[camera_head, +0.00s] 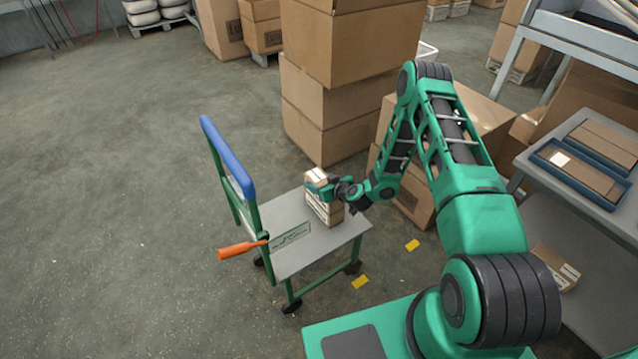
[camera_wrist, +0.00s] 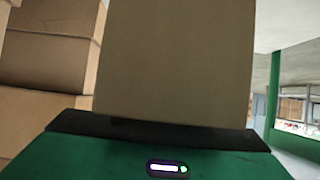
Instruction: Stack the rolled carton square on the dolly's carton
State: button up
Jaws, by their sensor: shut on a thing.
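My gripper (camera_head: 324,187) is over the dolly (camera_head: 345,233), shut on a small brown carton (camera_head: 316,176), the rolled carton. In the wrist view the carton (camera_wrist: 175,60) fills the middle, above the dark jaw edge. The dolly's carton (camera_head: 322,212) stands on the grey deck directly below the held one. The two look roughly lined up. My gripper covers part of their sides, so I cannot tell whether they touch or how square they sit.
The dolly's blue handle (camera_head: 228,157) rises at the left, with an orange lever (camera_head: 241,250) below. Tall stacked boxes (camera_head: 340,90) stand behind. A grey table (camera_head: 590,190) with trays is at right; another carton (camera_head: 556,268) lies below it. Floor at left is clear.

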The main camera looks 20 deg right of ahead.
jog(key=o, duration=1.3)
